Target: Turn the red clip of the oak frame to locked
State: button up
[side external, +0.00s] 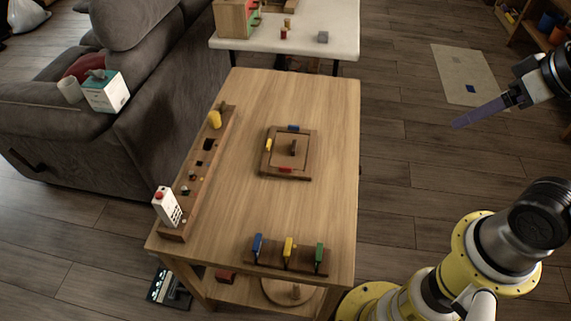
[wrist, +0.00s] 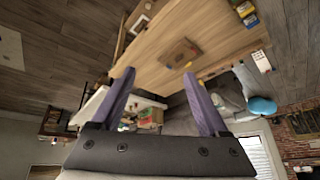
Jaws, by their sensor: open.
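The oak frame (side external: 290,152) lies flat in the middle of the wooden table, with an inset panel and a dark knob at its centre. Its red clip (side external: 286,170) is on the near edge, the yellow clip (side external: 268,144) on the left edge and the blue clip (side external: 293,128) on the far edge. Whether the red clip is turned is too small to tell. My gripper (side external: 457,124) has purple fingers and hangs in the air right of the table, well away from the frame. In the wrist view my gripper (wrist: 158,74) is open and empty; the frame (wrist: 180,53) shows small beyond it.
A long board (side external: 190,190) with holes runs along the table's left edge, with a white carton (side external: 167,206) at its near end. A block with blue, yellow and green levers (side external: 268,257) stands at the near edge. The tabletop around the frame is clear.

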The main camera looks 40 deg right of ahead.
jog(key=w+r+m, duration=0.2)
jog(key=w+r, duration=0.2)
jog(key=m+g, duration=0.5)
jog(key=g, duration=0.1)
send_over(286, 167)
notch_tip(286, 167, down, 26)
notch_tip(286, 167, down, 13)
jog(key=shift+r, duration=0.15)
grip_shut()
